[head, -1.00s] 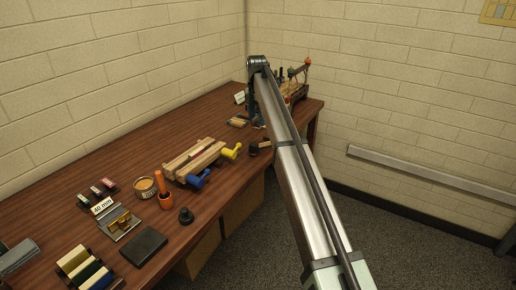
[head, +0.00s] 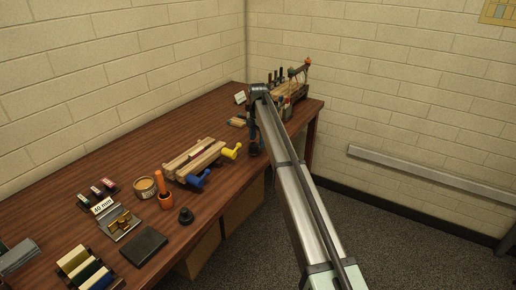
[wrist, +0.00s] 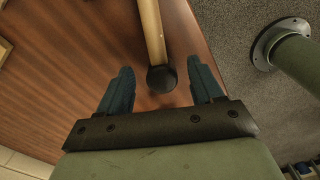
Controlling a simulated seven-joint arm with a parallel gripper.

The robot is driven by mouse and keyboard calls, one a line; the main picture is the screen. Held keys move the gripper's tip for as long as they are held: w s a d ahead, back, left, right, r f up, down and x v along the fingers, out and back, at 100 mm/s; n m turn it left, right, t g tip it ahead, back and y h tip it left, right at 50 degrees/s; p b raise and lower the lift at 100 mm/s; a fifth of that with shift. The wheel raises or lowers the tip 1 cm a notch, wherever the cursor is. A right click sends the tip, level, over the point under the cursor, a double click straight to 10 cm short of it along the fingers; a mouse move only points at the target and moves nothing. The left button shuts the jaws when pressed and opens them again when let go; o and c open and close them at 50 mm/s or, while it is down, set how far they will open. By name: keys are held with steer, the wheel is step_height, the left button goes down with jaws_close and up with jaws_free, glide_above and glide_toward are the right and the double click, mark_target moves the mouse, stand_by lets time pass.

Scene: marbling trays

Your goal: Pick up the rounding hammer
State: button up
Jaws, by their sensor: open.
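The rounding hammer, with a pale wooden handle (wrist: 151,30) and a dark round head (wrist: 161,79), shows in the wrist view near the table's edge. Its handle runs up and out of the top of that picture. My gripper (wrist: 162,70) is open, with one dark teal finger on each side of the head. In the head view my gripper (head: 256,146) is low at the table's right edge and hides most or all of the hammer.
A tool rack (head: 292,85) stands at the far end. The table's middle back is clear.

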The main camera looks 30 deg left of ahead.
steer(key=shift+w+f, duration=0.1)
steer(key=shift+f, duration=1.45)
steer(key=shift+c, duration=0.3)
jaws_close()
